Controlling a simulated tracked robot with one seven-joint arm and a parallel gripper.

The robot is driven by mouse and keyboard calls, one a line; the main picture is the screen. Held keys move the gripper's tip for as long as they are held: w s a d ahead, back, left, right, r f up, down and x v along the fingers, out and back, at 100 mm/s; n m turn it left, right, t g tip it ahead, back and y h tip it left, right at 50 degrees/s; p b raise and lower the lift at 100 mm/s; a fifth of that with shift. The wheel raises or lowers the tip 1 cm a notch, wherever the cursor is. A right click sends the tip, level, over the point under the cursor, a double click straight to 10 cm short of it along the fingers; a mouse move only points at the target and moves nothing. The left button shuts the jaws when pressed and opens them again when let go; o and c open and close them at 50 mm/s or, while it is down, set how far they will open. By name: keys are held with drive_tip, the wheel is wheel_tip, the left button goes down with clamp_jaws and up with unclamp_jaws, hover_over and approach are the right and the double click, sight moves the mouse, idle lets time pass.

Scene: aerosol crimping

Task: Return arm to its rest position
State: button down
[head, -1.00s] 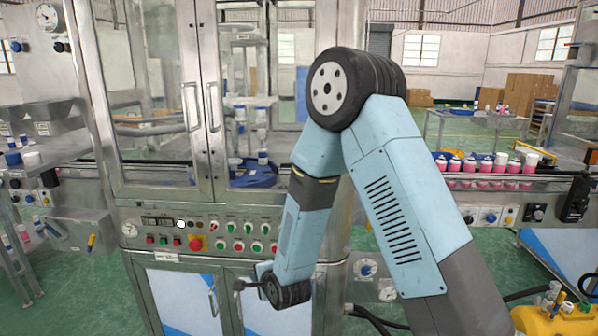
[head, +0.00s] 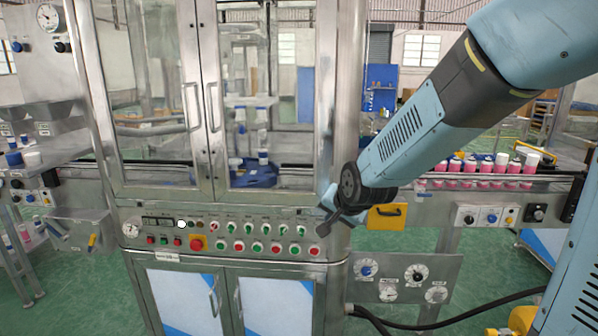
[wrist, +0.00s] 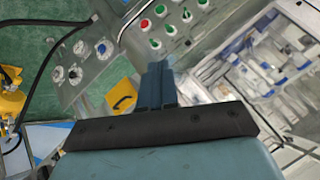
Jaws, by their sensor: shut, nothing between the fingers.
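My gripper (head: 328,219) is at the end of my light-blue arm, which reaches in from the upper right of the head view. It is in front of the right edge of the machine's control panel (head: 150,242). The fingers are together with nothing between them. In the wrist view my gripper (wrist: 157,72) points away from the camera, its fingers side by side. Whether it touches the machine cannot be told.
The steel cabinet has closed glass doors (head: 165,90) above the panel. A conveyor with pink cans (head: 485,168) runs at the right. A yellow drawer-like box (head: 387,216) and a gauge plate (head: 405,277) sit right of the panel. Open green floor (head: 470,255) lies below.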

drive_tip(key=s+d+r+n+g+h, duration=0.1)
drive_tip(key=s+d+r, duration=0.4)
drive_tip(key=s, duration=0.6)
drive_tip(key=s+d+r+n+g+h, duration=0.1)
drive_tip(key=s+d+r+n, duration=0.3)
drive_tip(key=s+d, duration=0.6)
drive_tip(key=shift+s+d+r+g+h, duration=0.25)
drive_tip(key=shift+s+r+g+h, duration=0.15)
drive_tip(key=shift+s+r, duration=0.4)
drive_tip(key=shift+s+f, duration=0.1)
idle(1.0)
